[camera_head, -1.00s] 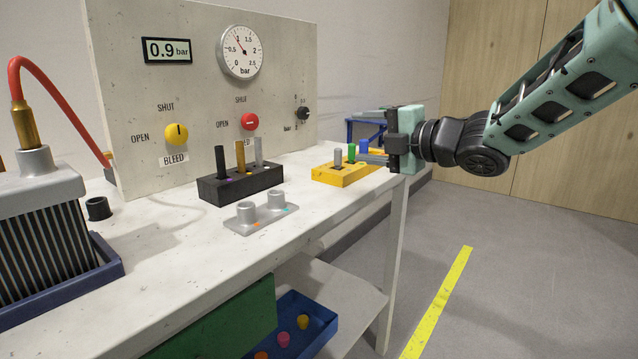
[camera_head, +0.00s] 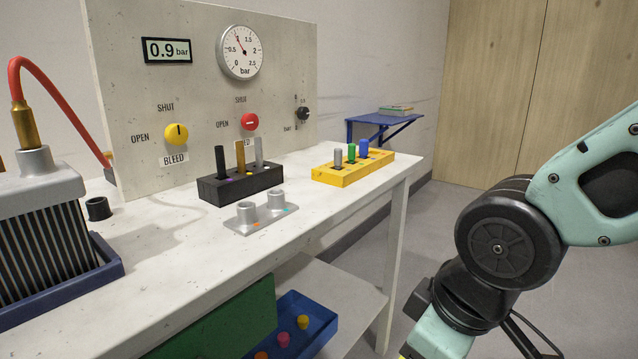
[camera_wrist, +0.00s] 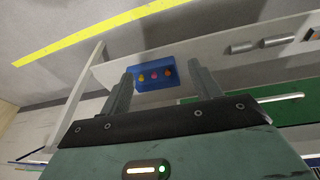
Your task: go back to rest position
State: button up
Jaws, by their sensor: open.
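My gripper shows in the wrist view (camera_wrist: 160,90), its two fingers wide apart with nothing between them that it holds. Behind the fingers, lower down, a blue tray (camera_wrist: 152,86) with small coloured plugs shows between them. In the head view my arm (camera_head: 508,246) is at the right, bent downward beside the table. The gripper's fingertips are below the lower edge of that view, so only the wrist part (camera_head: 440,335) shows there. The gripper is apart from the table.
The white table (camera_head: 330,215) bears a yellow block (camera_head: 345,175), a black block (camera_head: 240,188) and a grey two-socket plate (camera_head: 262,222). A panel (camera_head: 205,90) with a gauge stands behind. The blue tray (camera_head: 322,335) is on the lower shelf. Floor right of the table is open.

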jog(key=s+d+f+m+g+h, duration=0.1)
jog(key=s+d+m+g, duration=0.1)
jog(key=s, duration=0.5)
notch_tip(320, 180, up, 25)
jog(key=s+p, duration=0.1)
jog(key=p, duration=2.4)
jog(key=shift+f+g, duration=0.15)
jog(key=shift+g, duration=0.15)
